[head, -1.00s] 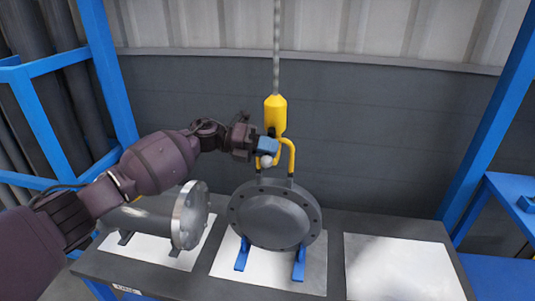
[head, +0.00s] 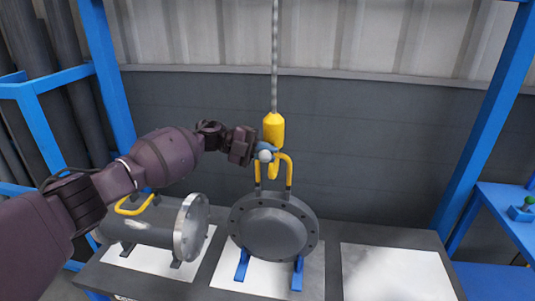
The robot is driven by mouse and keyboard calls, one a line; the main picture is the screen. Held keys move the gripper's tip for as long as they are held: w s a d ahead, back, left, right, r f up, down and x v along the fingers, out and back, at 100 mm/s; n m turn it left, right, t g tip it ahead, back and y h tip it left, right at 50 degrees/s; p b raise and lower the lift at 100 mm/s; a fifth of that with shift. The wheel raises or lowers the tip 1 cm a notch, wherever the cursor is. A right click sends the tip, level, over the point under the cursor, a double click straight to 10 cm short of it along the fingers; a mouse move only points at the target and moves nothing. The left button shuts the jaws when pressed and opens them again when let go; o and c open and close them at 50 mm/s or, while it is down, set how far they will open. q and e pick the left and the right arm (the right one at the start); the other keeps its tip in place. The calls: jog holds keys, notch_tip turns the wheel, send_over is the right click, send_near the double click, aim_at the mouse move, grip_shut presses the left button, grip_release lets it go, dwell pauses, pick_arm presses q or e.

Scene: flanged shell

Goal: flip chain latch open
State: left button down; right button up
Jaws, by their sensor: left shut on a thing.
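The chain (head: 275,55) hangs straight down to a yellow hook block (head: 274,130). Its yellow hook (head: 273,171) is at the yellow handle (head: 289,168) of the grey flanged shell (head: 274,232). A small blue latch piece (head: 272,147) with a pale ball knob (head: 265,155) sits beside the hook, below the block. My left gripper (head: 260,149) reaches in from the left and is shut on the latch at the knob. Its fingertips are small and partly hidden, so the exact grip is unclear. My right gripper is out of view.
The shell stands on blue supports (head: 242,263) on a dark table with pale mats. A second flanged cylinder (head: 165,224) with a yellow handle lies to the left, under my arm. The right mat (head: 395,275) is empty. Blue frame posts (head: 485,130) stand at both sides.

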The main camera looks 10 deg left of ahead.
pick_arm(q)
jog(key=shift+r+n, duration=0.1)
jog(key=shift+n, duration=0.2)
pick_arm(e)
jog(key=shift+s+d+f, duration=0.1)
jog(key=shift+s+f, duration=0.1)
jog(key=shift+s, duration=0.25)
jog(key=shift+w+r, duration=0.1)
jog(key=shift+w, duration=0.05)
pick_arm(q)
jog(key=c, duration=1.2)
grip_release()
jog(key=shift+c, duration=0.2)
jog(key=shift+o, duration=0.5)
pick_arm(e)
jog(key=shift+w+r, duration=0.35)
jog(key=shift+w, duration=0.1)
